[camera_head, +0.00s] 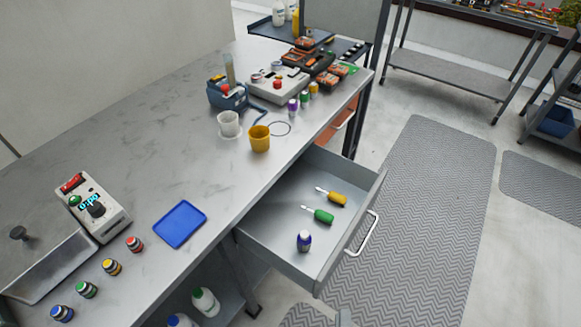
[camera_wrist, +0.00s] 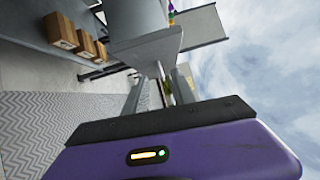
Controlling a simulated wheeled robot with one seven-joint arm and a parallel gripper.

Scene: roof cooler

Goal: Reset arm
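In the wrist view my gripper (camera_wrist: 160,88) shows beyond its purple housing, with two grey fingers standing apart and nothing seen held between them. The wrist view is tilted and looks past the fingers towards grey furniture and sky. The head view does not clearly show my gripper. There, a grey drawer (camera_head: 262,246) stands pulled out from the workbench (camera_head: 130,130).
On the bench are a blue tray (camera_head: 180,224), a yellow cup (camera_head: 259,139), a white cup (camera_head: 229,124), a control box (camera_head: 94,207) and several small bottles along the front edge. A patterned floor mat (camera_head: 430,200) lies clear to the right of the drawer.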

